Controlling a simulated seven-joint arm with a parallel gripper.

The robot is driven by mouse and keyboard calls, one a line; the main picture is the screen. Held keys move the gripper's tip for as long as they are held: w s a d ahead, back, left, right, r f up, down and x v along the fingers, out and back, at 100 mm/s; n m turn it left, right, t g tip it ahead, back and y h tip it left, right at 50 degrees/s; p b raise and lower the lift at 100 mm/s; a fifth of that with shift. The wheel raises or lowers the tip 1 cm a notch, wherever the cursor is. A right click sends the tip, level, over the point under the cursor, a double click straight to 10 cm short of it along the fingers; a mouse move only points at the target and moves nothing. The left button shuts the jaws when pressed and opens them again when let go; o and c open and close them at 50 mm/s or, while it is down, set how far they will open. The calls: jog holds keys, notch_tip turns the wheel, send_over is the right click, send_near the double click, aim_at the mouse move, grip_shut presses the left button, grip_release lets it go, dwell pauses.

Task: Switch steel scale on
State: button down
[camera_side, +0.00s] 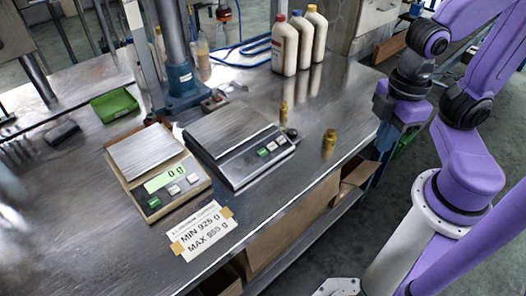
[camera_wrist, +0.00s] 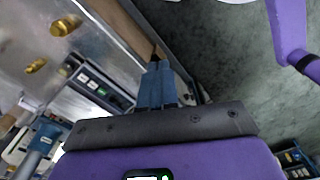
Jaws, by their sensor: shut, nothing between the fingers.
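The steel-grey scale (camera_side: 238,143) stands on the metal bench in the side view, to the right of a beige scale (camera_side: 157,170). Its display looks dark, with a green button (camera_side: 263,152) and pale buttons beside it. The beige scale's display is lit and reads 0 g. In the wrist view the steel scale's button panel (camera_wrist: 95,82) shows at left of centre. My gripper (camera_wrist: 157,68) is shut and empty in the wrist view, to the right of that panel and apart from it. In the side view my arm is right of the bench and the fingertips are hard to make out.
Two brass pieces (camera_side: 329,142) (camera_side: 284,112) stand right of the steel scale. Several bottles (camera_side: 285,48) stand at the back. A paper label (camera_side: 204,231) with MIN and MAX weights lies in front. A blue-based stand (camera_side: 186,84) rises behind the scales.

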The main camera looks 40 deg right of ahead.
jog(key=w+a+f+y, duration=0.3)
jog(key=w+a+f, duration=0.1)
jog(key=a, duration=0.4)
jog(key=m+t+h, duration=0.1)
jog(key=t, duration=1.2)
send_over(263, 152)
jog(key=s, duration=0.5)
notch_tip(263, 152, down, 7)
jog(key=shift+s+r, duration=0.15)
jog(key=shift+r, duration=0.05)
jog(key=shift+f, duration=0.15)
jog(key=shift+w+f, duration=0.5)
jog(key=shift+f, duration=0.85)
jog(key=shift+w+f, duration=0.45)
jog(key=shift+f, duration=0.9)
jog(key=shift+w+f, duration=0.5)
jog(key=shift+f, duration=0.85)
jog(key=shift+f, duration=0.15)
